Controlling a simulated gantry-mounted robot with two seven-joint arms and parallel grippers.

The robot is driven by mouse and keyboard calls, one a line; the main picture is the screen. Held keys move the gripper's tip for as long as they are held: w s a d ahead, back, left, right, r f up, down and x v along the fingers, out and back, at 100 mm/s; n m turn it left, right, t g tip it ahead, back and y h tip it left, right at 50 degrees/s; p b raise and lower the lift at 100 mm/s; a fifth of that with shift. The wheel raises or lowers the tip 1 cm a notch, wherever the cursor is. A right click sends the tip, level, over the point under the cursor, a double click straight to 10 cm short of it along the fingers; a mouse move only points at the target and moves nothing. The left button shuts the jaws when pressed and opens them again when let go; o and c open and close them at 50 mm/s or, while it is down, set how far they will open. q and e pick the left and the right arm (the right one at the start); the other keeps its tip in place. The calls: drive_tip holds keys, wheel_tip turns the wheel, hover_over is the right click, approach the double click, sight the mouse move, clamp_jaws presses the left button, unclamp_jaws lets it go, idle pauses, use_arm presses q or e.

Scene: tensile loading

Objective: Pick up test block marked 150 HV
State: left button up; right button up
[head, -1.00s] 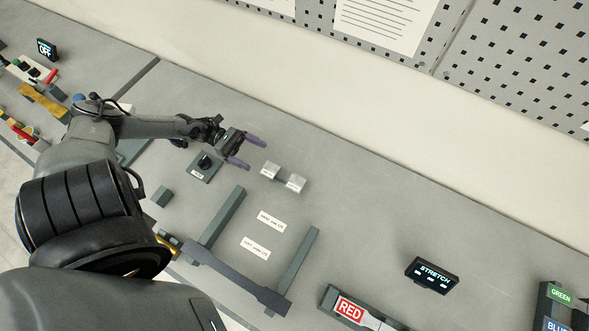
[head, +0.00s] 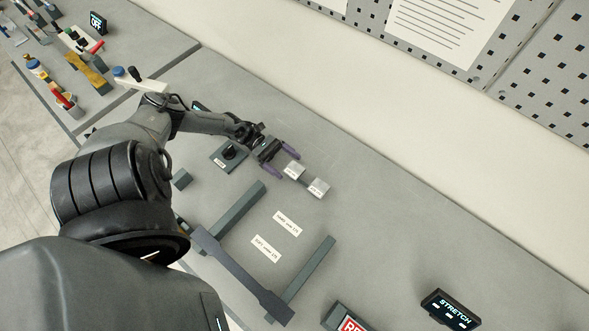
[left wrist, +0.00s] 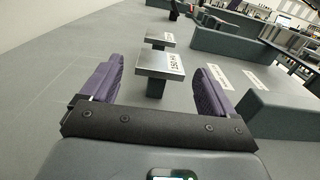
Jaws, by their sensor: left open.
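The test block marked 150 HV (left wrist: 162,63) is a silver slab on a dark support. My right gripper is not in view.
A grey plate with a black knob (head: 230,153) lies left of the gripper. Two grey rails (head: 310,265), two white labels (head: 287,223) and a dark dogbone strip (head: 238,273) lie nearer. A STRETCH display (head: 450,309) is at lower right. The bench beyond the blocks is clear.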

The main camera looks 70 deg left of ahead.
sight(296, 171)
use_arm(q)
drive_tip(key=p+x, duration=0.1)
drive_tip(key=x, duration=0.3)
drive_tip(key=shift+w+r, duration=0.1)
drive_tip(key=shift+w, duration=0.05)
drive_tip(key=shift+w+d+p, duration=0.15)
drive_tip(key=shift+d+p, duration=0.15)
drive_tip(key=shift+d, duration=0.15)
drive_tip(key=shift+c, duration=0.4)
drive_tip(key=c, duration=1.2)
